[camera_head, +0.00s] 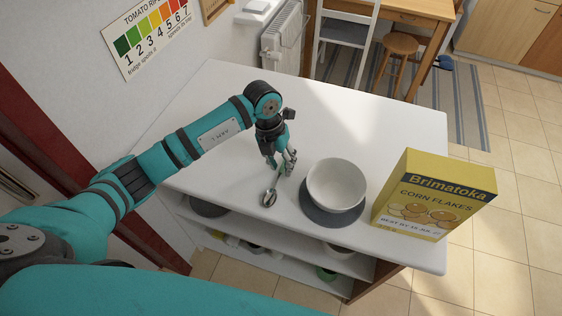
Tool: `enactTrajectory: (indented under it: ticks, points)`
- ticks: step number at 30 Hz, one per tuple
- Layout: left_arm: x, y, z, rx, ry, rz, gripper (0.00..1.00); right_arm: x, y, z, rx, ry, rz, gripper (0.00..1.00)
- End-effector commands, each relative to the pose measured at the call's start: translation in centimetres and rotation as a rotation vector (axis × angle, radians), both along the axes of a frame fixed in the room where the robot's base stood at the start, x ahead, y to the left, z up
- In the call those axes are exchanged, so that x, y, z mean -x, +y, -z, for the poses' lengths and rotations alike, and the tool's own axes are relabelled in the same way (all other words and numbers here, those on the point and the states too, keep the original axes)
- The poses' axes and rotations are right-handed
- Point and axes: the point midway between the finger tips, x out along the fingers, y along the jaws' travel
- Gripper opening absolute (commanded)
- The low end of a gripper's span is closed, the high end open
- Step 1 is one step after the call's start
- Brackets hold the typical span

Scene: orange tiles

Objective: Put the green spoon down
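The spoon (270,197) has a shiny grey bowl and a thin handle with a greenish tint. Its bowl points toward the front edge of the white worktop, and its handle runs back up to my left gripper (281,166). The gripper points down over the worktop, left of a white bowl (337,183), with its fingertips on either side of the handle. The fingers and handle overlap in this view, so whether they grip it is unclear. I cannot tell whether the spoon touches the worktop. My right gripper is out of view.
The white bowl stands on a dark grey round mat (331,215) close right of the gripper. A yellow corn flakes box (433,195) stands farther right. The white worktop (222,88) is clear behind them. Shelves with dishes (209,207) lie below its front edge.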

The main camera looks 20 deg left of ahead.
Motion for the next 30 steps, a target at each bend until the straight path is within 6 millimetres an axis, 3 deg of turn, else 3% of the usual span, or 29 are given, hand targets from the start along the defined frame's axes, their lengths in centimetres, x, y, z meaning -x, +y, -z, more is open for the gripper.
enactTrajectory:
  ticks: [5,18,24,30]
  points:
    - [-0.2,0.4,-2.0,0.0,-0.006,0.0,0.33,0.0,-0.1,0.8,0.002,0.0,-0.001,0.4]
    - [-0.2,2.0,-10.5,0.0,-0.005,0.0,0.33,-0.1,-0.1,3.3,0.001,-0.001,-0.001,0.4]
    - [-0.1,2.3,-11.9,0.0,-0.001,-0.001,0.33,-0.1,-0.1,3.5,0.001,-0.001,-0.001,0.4]
    - [-0.1,2.3,-12.0,0.001,0.0,0.0,0.33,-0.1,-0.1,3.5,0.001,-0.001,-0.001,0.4]
